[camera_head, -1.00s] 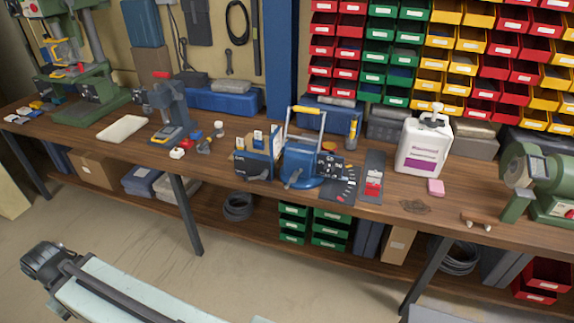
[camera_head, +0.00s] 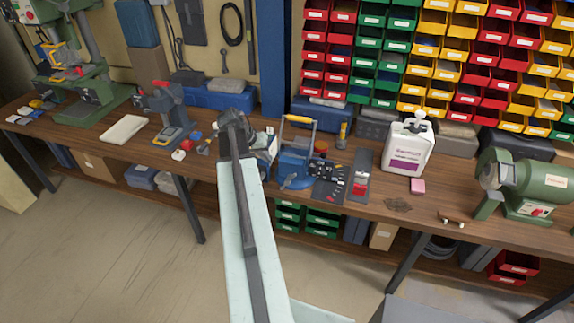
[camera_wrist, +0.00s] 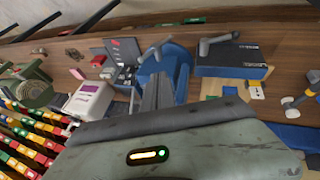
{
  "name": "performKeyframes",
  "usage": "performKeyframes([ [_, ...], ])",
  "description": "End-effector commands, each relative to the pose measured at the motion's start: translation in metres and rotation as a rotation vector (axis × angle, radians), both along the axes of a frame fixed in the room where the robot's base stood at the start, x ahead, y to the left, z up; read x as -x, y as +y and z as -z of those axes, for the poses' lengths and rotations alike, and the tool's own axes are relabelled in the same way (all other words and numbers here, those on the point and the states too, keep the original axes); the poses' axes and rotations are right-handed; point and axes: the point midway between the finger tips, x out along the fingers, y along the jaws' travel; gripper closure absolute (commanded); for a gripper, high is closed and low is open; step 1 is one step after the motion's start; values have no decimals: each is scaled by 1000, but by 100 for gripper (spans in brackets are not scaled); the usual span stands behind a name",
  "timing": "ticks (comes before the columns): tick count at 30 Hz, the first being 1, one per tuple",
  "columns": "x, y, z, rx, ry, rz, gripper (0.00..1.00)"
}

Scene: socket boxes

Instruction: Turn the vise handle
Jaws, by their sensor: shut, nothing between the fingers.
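The blue vise (camera_head: 292,172) stands on the wooden bench (camera_head: 345,197), right of the picture's middle. A small grey bar, which looks like its handle (camera_head: 290,181), shows low on its front. My gripper (camera_head: 233,118) is shut and empty. In the head view it is left of the vise, raised, and apart from it as far as I can tell. In the wrist view my grey fingers (camera_wrist: 157,93) point toward the blue vise (camera_wrist: 178,62) and hide part of it. A grey bar (camera_wrist: 157,52) shows just beyond the fingertips there.
A dark box (camera_wrist: 232,62) with a grey tool on it stands beside the vise; my arm partly hides it in the head view. Small dark tools (camera_head: 330,172), a white jug (camera_head: 407,148) and a green grinder (camera_head: 525,184) are to the right. A drill press (camera_head: 90,85) is far left.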

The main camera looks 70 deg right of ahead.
Motion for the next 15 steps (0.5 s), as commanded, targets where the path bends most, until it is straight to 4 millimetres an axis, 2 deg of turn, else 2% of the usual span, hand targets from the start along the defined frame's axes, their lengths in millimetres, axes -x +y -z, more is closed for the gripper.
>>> performKeyframes([
  [5,2,-3,8,1,0,2,100],
  [15,19,-30,72,0,1,2,100],
])
